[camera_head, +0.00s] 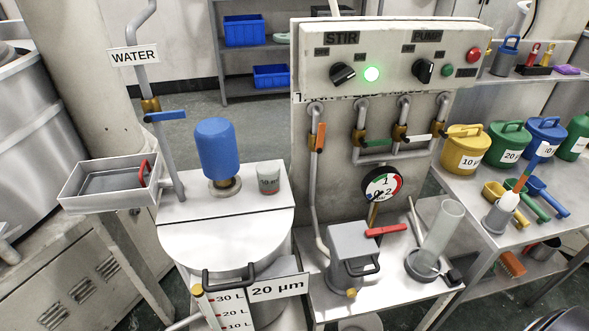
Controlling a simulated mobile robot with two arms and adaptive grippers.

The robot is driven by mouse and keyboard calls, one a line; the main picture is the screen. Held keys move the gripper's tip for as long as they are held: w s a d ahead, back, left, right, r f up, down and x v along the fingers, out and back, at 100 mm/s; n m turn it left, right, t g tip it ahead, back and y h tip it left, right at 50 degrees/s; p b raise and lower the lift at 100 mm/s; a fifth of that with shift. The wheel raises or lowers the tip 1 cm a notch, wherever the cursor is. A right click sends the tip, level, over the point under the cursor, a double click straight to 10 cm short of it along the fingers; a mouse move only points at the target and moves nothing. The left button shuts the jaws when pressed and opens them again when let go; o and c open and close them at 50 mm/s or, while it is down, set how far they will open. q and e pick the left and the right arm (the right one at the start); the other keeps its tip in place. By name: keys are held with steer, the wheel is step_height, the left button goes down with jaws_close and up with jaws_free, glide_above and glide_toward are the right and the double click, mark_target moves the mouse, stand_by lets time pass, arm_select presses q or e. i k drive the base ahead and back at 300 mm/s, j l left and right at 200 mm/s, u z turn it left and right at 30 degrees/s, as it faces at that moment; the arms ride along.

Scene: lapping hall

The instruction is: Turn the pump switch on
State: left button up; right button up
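The pump switch (423,70) is a black rotary knob under the PUMP label (427,37) on the pale control panel (393,92). Its pointer looks roughly upright. The small green lamp (447,70) to its right is dark. The stir switch (342,74), a similar black knob, sits to the left under the STIR label (341,38) and is turned at a slant. The lamp (371,74) beside the stir switch glows bright green. Neither of my grippers shows in the head view, and nothing touches the pump switch.
A red button (473,55) is at the panel's right. Below are pipes with coloured valve handles and a pressure gauge (382,188). A white tank with a blue motor (215,148) stands at left. A bench with coloured buckets (462,150) is at right. The panel front is unobstructed.

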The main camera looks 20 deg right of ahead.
mark_target(422, 69)
steer(key=z, duration=1.3)
